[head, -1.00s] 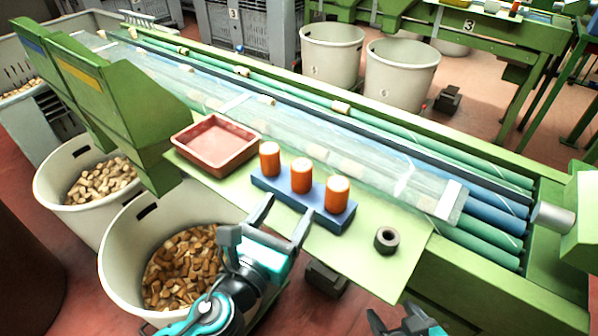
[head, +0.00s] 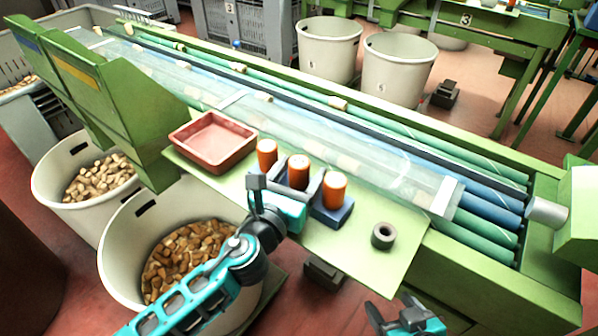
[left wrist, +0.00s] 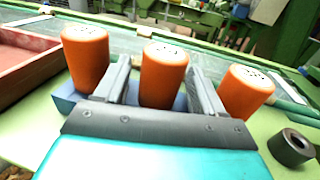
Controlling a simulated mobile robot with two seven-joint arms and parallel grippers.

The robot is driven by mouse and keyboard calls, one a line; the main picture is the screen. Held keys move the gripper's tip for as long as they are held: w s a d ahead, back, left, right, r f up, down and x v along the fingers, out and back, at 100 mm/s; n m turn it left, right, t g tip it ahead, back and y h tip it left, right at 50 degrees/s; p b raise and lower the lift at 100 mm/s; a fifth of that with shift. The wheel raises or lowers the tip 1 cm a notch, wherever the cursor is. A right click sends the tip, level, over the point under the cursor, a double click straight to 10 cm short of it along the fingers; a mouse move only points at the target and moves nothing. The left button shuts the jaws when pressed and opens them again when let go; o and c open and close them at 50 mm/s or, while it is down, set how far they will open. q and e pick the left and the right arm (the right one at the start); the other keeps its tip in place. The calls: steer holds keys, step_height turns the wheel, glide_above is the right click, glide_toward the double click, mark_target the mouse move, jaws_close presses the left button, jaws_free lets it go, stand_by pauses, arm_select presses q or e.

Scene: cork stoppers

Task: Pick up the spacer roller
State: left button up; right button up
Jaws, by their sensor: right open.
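Three upright orange cylinders with pale, dotted tops stand in a row on a blue block (head: 334,214): left (head: 267,153), middle (head: 298,172) and right (head: 334,189). A short dark grey hollow roller (head: 383,236) stands apart on the green shelf, and also shows in the left wrist view (left wrist: 291,147). I cannot tell for sure which is the spacer roller. My left gripper (head: 298,184) is open, its fingers on either side of the middle cylinder (left wrist: 163,76), with a gap visible at its left. My right gripper (head: 390,304) is open and empty, below the shelf's front edge.
A red tray (head: 213,163) sits at the left of the green shelf (head: 345,258). Behind runs a conveyor with a clear cover (head: 385,172). Bins of corks (head: 190,262) stand at the lower left. The shelf around the grey roller is clear.

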arm_select(q)
steer(key=c, duration=1)
steer(key=shift+r, duration=0.15)
